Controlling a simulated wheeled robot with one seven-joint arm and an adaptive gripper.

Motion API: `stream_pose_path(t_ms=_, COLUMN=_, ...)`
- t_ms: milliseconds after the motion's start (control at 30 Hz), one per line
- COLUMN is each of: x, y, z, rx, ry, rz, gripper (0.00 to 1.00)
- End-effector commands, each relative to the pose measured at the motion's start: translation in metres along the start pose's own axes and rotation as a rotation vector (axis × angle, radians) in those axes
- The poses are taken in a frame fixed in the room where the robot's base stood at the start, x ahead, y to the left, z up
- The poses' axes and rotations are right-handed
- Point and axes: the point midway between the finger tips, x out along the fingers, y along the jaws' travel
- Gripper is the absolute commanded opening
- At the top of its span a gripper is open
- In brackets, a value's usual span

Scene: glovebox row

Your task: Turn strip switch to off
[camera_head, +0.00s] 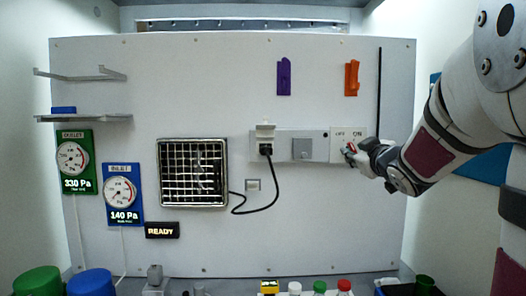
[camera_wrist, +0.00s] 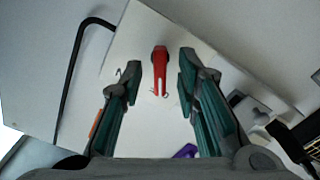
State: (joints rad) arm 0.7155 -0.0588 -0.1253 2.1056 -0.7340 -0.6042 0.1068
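The strip switch is a small red lever (camera_wrist: 160,62) on a white plate (camera_wrist: 122,55) in the wrist view. In the head view it is a small red spot (camera_head: 350,147) under the OFF and ON labels, mostly hidden by my gripper (camera_head: 353,154). My gripper also shows in the wrist view (camera_wrist: 160,70). Its two fingers are apart, one on each side of the lever, with a visible gap on both sides. I cannot tell which label the lever leans to.
The white strip (camera_head: 283,142) holds a black plug with a cable (camera_head: 268,150) and a grey square cover (camera_head: 303,148). A purple holder (camera_head: 284,77) and an orange holder (camera_head: 352,78) hang above. A black vertical rod (camera_head: 379,90) is at the right.

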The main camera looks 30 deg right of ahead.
Motion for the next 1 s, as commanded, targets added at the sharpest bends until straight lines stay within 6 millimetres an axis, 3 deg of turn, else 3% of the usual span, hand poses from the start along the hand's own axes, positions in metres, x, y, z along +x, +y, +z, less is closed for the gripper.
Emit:
stream_pose_path(t_ms=33, x=-0.0001, y=0.0, z=0.0, rx=0.0, ry=0.0, rz=0.0, gripper=0.16)
stream_pose_path(t_ms=100, x=-0.0002, y=0.0, z=0.0, rx=0.0, ry=0.0, rz=0.0, gripper=0.01)
stream_pose_path(t_ms=133, x=-0.0002, y=0.0, z=0.0, rx=0.0, ry=0.0, rz=0.0, gripper=0.0)
stream_pose_path(t_ms=533, x=-0.0008, y=0.0002, z=-0.0008, rx=0.041, ry=-0.001, rz=-0.002, gripper=0.0)
stream_pose_path(t_ms=1000, x=-0.0017, y=0.0014, z=-0.0014, rx=0.338, ry=-0.002, rz=-0.002, gripper=0.0)
